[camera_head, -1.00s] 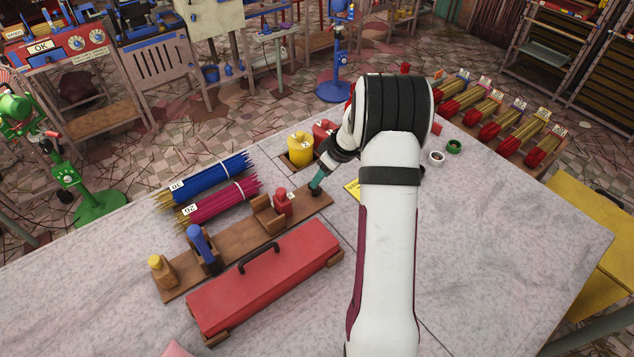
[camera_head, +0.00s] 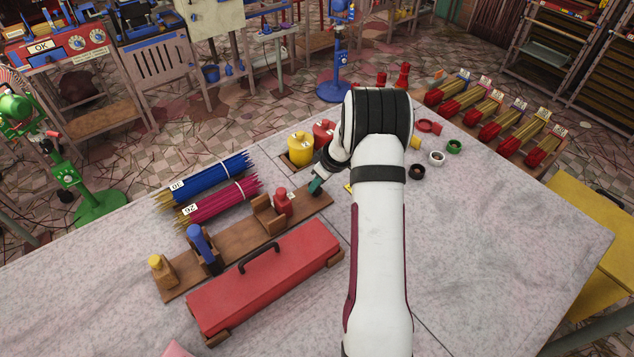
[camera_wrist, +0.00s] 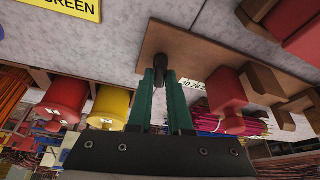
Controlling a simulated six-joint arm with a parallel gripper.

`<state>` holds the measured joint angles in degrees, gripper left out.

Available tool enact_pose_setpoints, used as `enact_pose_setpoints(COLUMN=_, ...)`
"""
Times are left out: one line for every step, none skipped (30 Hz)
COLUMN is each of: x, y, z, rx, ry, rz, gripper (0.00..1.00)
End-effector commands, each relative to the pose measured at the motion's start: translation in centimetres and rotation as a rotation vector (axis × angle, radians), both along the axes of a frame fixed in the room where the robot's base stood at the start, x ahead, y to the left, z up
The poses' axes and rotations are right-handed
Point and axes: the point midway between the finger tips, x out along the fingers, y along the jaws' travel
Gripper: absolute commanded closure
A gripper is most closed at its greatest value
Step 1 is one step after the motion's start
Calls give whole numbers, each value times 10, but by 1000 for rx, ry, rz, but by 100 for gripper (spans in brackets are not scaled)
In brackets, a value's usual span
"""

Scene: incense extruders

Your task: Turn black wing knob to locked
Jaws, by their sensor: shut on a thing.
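A black wing knob (camera_wrist: 160,63) stands at the end of a brown wooden board (camera_wrist: 205,55) in the wrist view. My gripper (camera_wrist: 163,77) has its two green fingers shut on the knob, one on each side. In the head view my gripper (camera_head: 316,186) points down at the right end of the same board (camera_head: 185,277). The knob is hidden there behind the fingers. I cannot read the knob's exact angle or any locked mark.
Along the board stand a red-topped piece (camera_head: 282,204), a blue-handled piece (camera_head: 203,249) and a yellow-topped piece (camera_head: 160,271). A red lidded box (camera_head: 290,285) lies in front. Yellow (camera_head: 300,149) and red (camera_head: 323,133) canisters stand behind. Blue (camera_head: 208,178) and magenta (camera_head: 220,205) stick bundles lie left.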

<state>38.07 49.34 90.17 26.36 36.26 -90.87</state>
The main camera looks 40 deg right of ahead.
Motion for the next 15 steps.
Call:
enact_pose_setpoints(x=0, y=0, z=0, rx=0, ry=0, rz=0, gripper=100)
enact_pose_setpoints(x=0, y=0, z=0, rx=0, ry=0, rz=0, gripper=100)
enact_pose_setpoints(x=0, y=0, z=0, rx=0, ry=0, rz=-4, gripper=100)
enact_pose_setpoints(x=0, y=0, z=0, rx=-1, ry=1, rz=-19, gripper=100)
enact_pose_setpoints(x=0, y=1, z=0, rx=0, ry=2, rz=-42, gripper=100)
enact_pose_setpoints(x=0, y=2, z=0, rx=-1, ry=2, rz=-88, gripper=100)
enact_pose_setpoints(x=0, y=2, z=0, rx=-1, ry=2, rz=-124, gripper=100)
enact_pose_setpoints(x=0, y=2, z=0, rx=0, ry=2, rz=-157, gripper=100)
enact_pose_setpoints(x=0, y=2, z=0, rx=-1, ry=1, rz=-195, gripper=100)
enact_pose_setpoints(x=0, y=2, z=0, rx=-1, ry=2, rz=-219, gripper=100)
enact_pose_setpoints(x=-1, y=2, z=0, rx=0, ry=2, rz=-237, gripper=100)
enact_pose_setpoints(x=0, y=2, z=0, rx=0, ry=1, rz=-254, gripper=100)
enact_pose_setpoints(x=0, y=2, z=0, rx=0, ry=1, rz=-261, gripper=100)
enact_pose_setpoints(x=0, y=2, z=0, rx=0, ry=0, rz=-265, gripper=100)
enact_pose_setpoints(x=0, y=2, z=0, rx=1, ry=0, rz=-267, gripper=100)
